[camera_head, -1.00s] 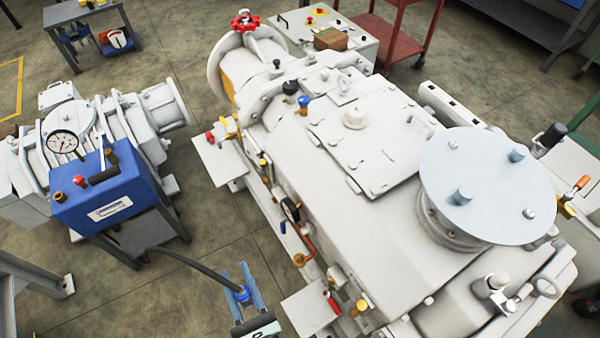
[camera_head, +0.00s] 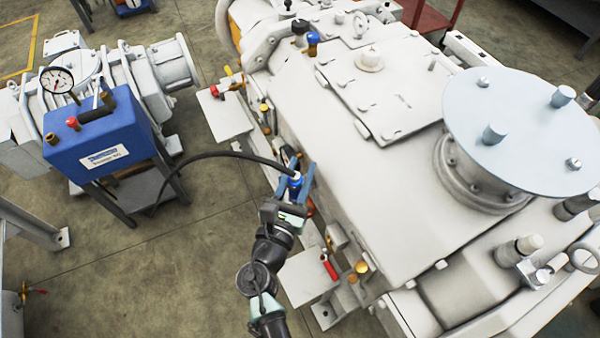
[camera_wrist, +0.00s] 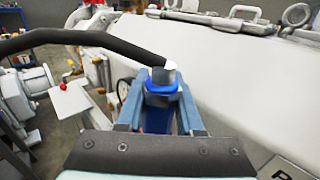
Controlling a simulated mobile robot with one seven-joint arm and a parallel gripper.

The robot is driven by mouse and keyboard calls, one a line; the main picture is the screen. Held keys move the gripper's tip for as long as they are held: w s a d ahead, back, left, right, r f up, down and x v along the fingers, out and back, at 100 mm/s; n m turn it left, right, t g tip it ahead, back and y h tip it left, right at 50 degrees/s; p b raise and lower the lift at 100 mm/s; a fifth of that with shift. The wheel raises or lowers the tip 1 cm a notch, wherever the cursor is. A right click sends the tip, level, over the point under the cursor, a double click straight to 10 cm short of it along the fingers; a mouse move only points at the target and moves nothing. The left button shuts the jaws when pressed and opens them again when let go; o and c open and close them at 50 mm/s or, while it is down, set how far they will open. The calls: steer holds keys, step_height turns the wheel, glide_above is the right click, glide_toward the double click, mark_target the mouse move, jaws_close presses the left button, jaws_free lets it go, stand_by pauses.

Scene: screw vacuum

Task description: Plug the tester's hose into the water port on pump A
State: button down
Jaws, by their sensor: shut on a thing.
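The tester (camera_head: 100,135) is a blue box with a gauge on a dark stand at the left in the head view. Its black hose (camera_head: 215,154) arcs right to a blue connector with a pale collar (camera_head: 295,181). My gripper (camera_head: 298,184) is shut on this connector, beside the near left side of the large white pump (camera_head: 380,170). In the wrist view the blue connector (camera_wrist: 160,88) stands upright between the blue fingers, with the hose (camera_wrist: 95,41) leaving it to the left. I cannot tell which fitting is the water port; my gripper hides part of the pump's side.
A red-handled valve (camera_head: 329,268) and brass fittings (camera_head: 361,268) stick out along the pump's side near my arm. A white plate (camera_head: 228,118) juts out farther back. The floor (camera_head: 180,255) between tester and pump is open.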

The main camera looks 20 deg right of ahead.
steer(key=shift+r, duration=0.15)
step_height(320, 180, down, 6)
steer(key=b, duration=0.5)
stand_by(0.3)
steer(key=shift+f+b, duration=0.95)
steer(key=shift+f, duration=0.1)
stand_by(1.5)
steer(key=shift+r, duration=0.15)
steer(key=shift+r+p, duration=0.5)
steer(key=shift+p, duration=0.15)
stand_by(0.3)
steer(key=shift+f+b, duration=0.5)
steer(key=shift+f, duration=0.15)
stand_by(1.0)
steer(key=shift+c, duration=2.3)
jaws_free()
